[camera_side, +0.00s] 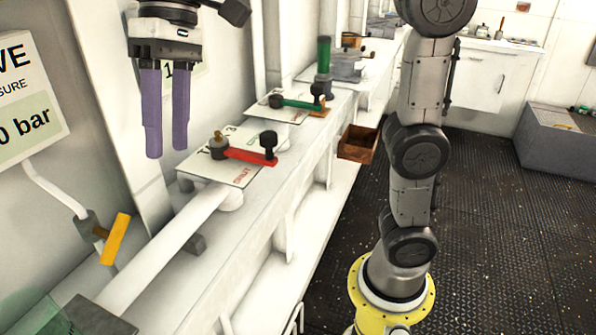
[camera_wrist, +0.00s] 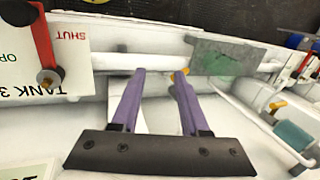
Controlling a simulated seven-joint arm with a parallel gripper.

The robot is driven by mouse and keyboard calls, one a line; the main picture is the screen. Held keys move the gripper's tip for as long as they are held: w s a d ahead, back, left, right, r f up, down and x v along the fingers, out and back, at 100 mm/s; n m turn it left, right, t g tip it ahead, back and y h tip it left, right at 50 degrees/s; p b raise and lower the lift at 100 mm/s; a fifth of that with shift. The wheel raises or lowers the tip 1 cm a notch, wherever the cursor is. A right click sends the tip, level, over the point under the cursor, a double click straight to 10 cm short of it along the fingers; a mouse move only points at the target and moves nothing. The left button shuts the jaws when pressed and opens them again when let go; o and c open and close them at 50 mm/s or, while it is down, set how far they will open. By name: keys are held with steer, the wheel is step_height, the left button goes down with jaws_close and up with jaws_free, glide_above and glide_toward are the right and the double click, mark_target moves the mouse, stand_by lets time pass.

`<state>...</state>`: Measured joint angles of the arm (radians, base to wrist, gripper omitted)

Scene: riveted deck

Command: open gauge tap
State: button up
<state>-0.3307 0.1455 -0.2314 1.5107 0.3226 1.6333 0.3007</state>
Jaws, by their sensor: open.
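The gauge tap is a yellow-orange lever (camera_side: 116,239) on a small grey-brown body at the end of a thin white pipe, at the lower left of the side view. The lever stands tilted there. My gripper (camera_side: 167,150) has two purple fingers, apart with nothing between them. It hangs pointing down, above and to the right of the lever in the side view. In the wrist view my gripper (camera_wrist: 160,72) shows a small yellow part (camera_wrist: 172,92) beside its right finger, probably the tap, partly hidden by that finger.
A red lever (camera_side: 250,155) and a green lever (camera_side: 298,103) sit on labelled plates along the bench. A thick white pipe (camera_side: 165,248) runs below my gripper. A wall sign (camera_side: 30,100) is at left. Another yellow handle (camera_wrist: 277,104) shows at right in the wrist view.

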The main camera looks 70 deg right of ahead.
steer(key=s+d+f+m+t+h, duration=0.1)
steer(key=s+d+f+t, duration=0.3)
steer(key=s+d+f, duration=0.7)
steer(key=shift+d+f+t+h, duration=0.3)
steer(key=shift+d+f+h, duration=0.4)
steer(key=shift+d, duration=0.7)
steer(key=shift+o, duration=0.5)
steer(key=shift+f, duration=0.1)
